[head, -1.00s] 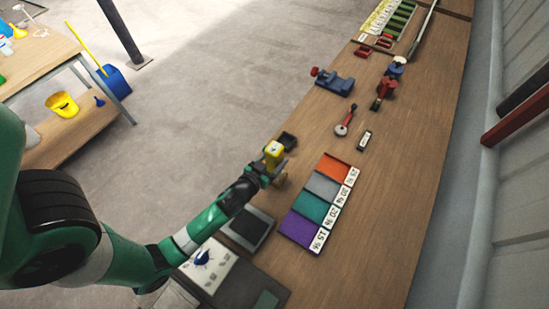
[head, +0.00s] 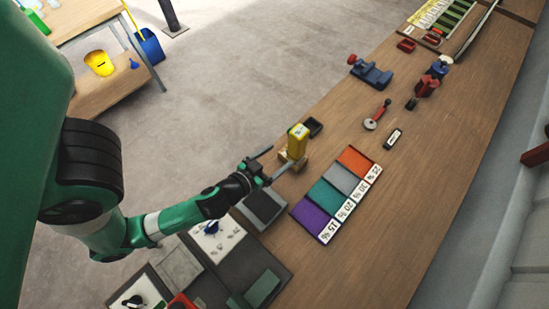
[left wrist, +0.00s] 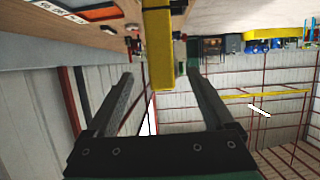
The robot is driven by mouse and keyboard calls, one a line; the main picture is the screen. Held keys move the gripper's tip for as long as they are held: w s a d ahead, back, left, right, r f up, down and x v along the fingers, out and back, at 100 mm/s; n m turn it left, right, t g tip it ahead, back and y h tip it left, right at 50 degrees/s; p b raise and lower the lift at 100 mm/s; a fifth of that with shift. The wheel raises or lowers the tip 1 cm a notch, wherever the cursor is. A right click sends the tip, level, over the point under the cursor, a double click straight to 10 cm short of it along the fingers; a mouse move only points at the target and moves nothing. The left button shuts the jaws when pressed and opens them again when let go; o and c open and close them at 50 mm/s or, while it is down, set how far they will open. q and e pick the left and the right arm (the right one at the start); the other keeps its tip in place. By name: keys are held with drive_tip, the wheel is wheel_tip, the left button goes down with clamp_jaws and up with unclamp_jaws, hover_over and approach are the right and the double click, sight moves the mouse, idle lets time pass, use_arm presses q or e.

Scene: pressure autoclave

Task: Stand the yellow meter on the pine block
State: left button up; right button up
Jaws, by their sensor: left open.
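The yellow meter (head: 298,142) stands upright on the pine block (head: 303,163), near the left edge of the bench. In the left wrist view the meter (left wrist: 157,50) shows ahead, between the lines of my two open fingers (left wrist: 160,100), with nothing held. I cannot tell the exact gap from fingertips to meter. My right gripper is not in view.
A small black tray (head: 314,127) sits just behind the meter. A row of coloured plates (head: 336,194) with number labels lies to the right. A dark grey pad (head: 262,207) lies nearer me. A blue vise-like tool (head: 371,73) stands farther back.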

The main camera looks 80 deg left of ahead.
use_arm(q)
drive_tip(key=shift+s+d+r, duration=0.15)
drive_tip(key=shift+s+r, duration=0.05)
drive_tip(key=shift+s, duration=0.05)
drive_tip(key=w+d+r+m+t+h, duration=0.1)
drive_tip(key=w+d+r+t, duration=0.25)
drive_tip(key=w+r, duration=0.75)
drive_tip(key=w+d+r+t+h, duration=0.15)
drive_tip(key=w+r+t, duration=0.45)
drive_tip(key=r, duration=1)
drive_tip(key=s+d+r+m+t+h, duration=0.1)
drive_tip(key=d+r+m+t+h, duration=0.1)
drive_tip(key=r, duration=0.8)
drive_tip(key=s+d+r+m+t+h, duration=0.1)
drive_tip(key=d+r, duration=0.4)
drive_tip(key=r, duration=0.5)
drive_tip(key=s+d+r+m+t+h, duration=0.1)
drive_tip(key=d+r+m+t+h, duration=0.2)
drive_tip(key=r, duration=0.7)
drive_tip(key=shift+s+d+r+m+h, duration=0.3)
drive_tip(key=shift+s+m+h, duration=0.1)
drive_tip(key=shift+h, duration=0.35)
drive_tip(key=shift+r+t, duration=0.15)
drive_tip(key=shift+t, duration=0.1)
